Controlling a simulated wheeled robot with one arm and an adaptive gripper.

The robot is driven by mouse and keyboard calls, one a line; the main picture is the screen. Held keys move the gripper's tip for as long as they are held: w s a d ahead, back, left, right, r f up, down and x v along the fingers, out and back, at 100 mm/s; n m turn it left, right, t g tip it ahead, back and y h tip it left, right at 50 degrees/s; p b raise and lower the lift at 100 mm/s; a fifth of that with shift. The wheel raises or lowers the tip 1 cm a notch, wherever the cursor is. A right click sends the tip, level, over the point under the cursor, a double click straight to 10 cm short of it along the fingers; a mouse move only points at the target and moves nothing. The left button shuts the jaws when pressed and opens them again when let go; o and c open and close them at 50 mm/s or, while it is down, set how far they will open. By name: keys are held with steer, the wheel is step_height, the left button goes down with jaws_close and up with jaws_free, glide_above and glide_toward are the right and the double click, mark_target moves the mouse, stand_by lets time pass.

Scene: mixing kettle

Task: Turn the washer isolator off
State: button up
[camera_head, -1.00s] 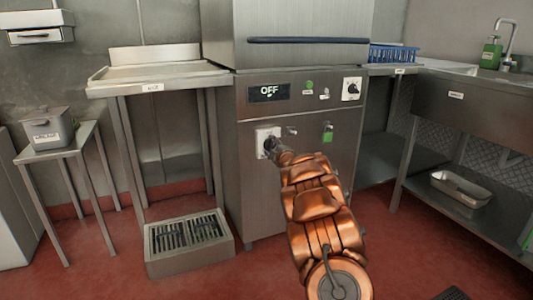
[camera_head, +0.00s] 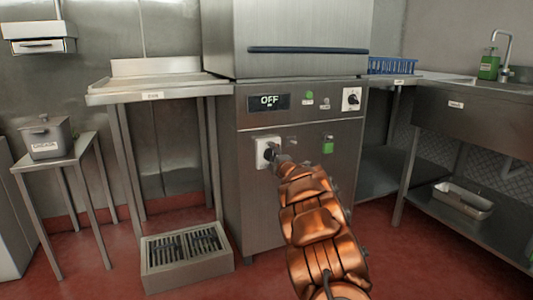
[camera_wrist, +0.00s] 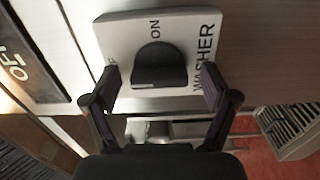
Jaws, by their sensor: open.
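In the wrist view the isolator plate (camera_wrist: 178,30) reads "WASHER" and "ON", with another label partly hidden by a finger. My gripper (camera_wrist: 160,88) is open, one finger on each side of the knob. I cannot tell whether the fingers touch it. In the head view my gripper (camera_head: 274,155) is at the isolator and hides part of it.
The washer's display (camera_head: 269,102) above reads "OFF". A black rotary dial (camera_head: 352,98) and a green tag (camera_head: 328,144) are to the right. A floor grate box (camera_head: 187,258) stands low at left. A steel table (camera_head: 150,98) is left of the washer.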

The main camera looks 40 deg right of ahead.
steer(key=shift+v, duration=0.8)
steer(key=shift+s+a, duration=0.1)
steer(key=shift+s, duration=0.35)
steer(key=shift+v, duration=2.1)
